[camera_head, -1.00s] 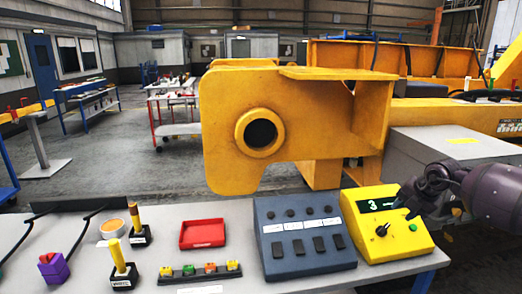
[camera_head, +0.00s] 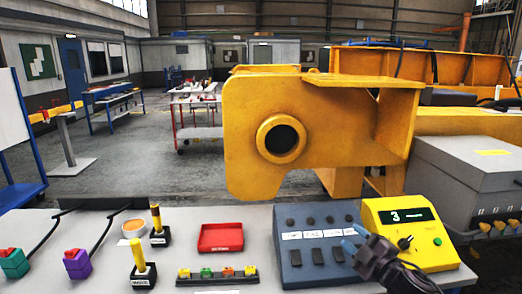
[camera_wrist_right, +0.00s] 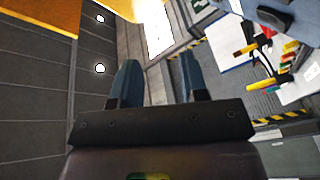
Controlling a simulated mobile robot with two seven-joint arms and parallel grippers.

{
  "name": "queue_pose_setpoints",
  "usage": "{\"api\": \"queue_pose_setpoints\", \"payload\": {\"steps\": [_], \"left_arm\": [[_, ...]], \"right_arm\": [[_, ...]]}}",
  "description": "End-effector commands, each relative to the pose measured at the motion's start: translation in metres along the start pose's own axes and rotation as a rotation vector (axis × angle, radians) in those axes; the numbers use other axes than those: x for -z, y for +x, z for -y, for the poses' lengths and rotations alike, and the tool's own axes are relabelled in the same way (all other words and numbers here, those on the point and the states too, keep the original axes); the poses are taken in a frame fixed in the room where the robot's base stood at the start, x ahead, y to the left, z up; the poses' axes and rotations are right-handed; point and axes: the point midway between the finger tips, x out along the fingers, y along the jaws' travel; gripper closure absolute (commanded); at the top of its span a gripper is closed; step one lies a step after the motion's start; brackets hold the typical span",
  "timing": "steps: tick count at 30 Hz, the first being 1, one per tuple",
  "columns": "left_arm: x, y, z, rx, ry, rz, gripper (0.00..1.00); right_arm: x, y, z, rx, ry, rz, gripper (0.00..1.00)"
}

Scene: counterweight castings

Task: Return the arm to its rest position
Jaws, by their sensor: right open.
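My right gripper (camera_head: 355,238) is in the lower right of the head view, in front of the blue-grey switch box (camera_head: 290,262) and the yellow control box (camera_head: 376,218). Its two blue fingers are apart with nothing between them. In the right wrist view the fingers (camera_wrist_right: 158,62) also stand open and empty. My left gripper is not in view.
The table (camera_head: 215,275) also holds a red tray (camera_head: 221,237), a strip of coloured blocks (camera_head: 217,276), black-based yellow-handled pieces (camera_head: 139,262) and a purple block (camera_head: 77,262). A large yellow casting (camera_head: 245,130) stands behind. A grey cabinet (camera_head: 465,165) is at right.

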Motion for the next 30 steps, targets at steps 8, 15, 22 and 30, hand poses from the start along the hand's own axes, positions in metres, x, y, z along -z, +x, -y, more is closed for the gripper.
{"api": "queue_pose_setpoints", "payload": {"steps": [8, 15, 22, 30], "left_arm": [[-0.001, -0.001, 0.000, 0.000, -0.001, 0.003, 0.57], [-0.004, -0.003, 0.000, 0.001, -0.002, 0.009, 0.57], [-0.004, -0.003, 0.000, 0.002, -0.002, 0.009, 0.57], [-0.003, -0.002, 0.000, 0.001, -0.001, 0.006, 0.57]], "right_arm": [[-0.029, -0.078, 0.083, 0.012, 0.421, 0.258, 0.60], [-0.045, -0.158, 0.144, -0.009, 0.738, 0.443, 0.60], [-0.056, -0.242, 0.197, -0.057, 0.907, 0.623, 0.60], [-0.057, -0.303, 0.238, -0.049, 0.972, 0.754, 0.60]]}}
